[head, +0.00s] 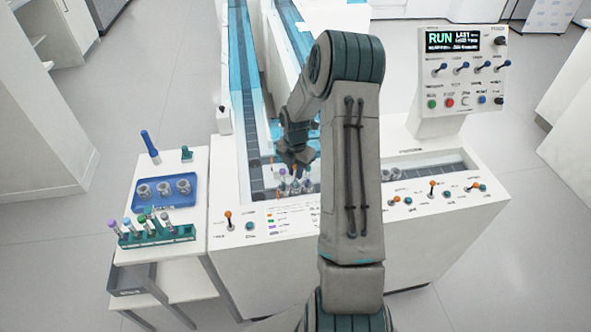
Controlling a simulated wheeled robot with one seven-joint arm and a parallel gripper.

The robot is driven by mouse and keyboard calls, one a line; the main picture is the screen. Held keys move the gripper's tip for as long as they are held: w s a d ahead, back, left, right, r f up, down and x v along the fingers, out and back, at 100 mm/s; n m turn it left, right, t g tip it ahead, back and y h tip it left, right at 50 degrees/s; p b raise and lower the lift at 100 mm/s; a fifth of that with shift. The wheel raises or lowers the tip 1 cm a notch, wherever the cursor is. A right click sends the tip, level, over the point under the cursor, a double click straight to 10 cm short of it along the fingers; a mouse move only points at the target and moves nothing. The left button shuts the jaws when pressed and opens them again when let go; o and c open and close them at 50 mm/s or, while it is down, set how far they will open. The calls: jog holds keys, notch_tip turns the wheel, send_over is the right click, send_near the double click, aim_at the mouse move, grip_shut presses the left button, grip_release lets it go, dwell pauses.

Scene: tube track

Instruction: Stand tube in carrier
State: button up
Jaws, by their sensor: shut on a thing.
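My gripper (290,164) is over the track at the near end of the left lane, partly hidden by my arm. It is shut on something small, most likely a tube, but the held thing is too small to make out. Just below it, several small tubes with purple and pale caps (283,184) show on the track. Their carriers are too small to tell apart. Several grey round carriers (163,188) sit empty-looking in a blue tray (150,206) on the left side table.
A green rack (184,233) with several capped tubes stands on the side table, with a blue pen-like tool (150,146) behind. Switches with orange knobs (229,215) line the track's front panel. A control box (462,75) reading RUN stands at right.

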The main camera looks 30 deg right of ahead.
jog(key=shift+f, duration=0.2)
jog(key=shift+f, duration=0.3)
jog(key=o, duration=0.8)
jog(key=shift+r, duration=0.1)
notch_tip(320, 180, up, 14)
jog(key=shift+f+b, duration=0.15)
jog(key=shift+b, duration=0.6)
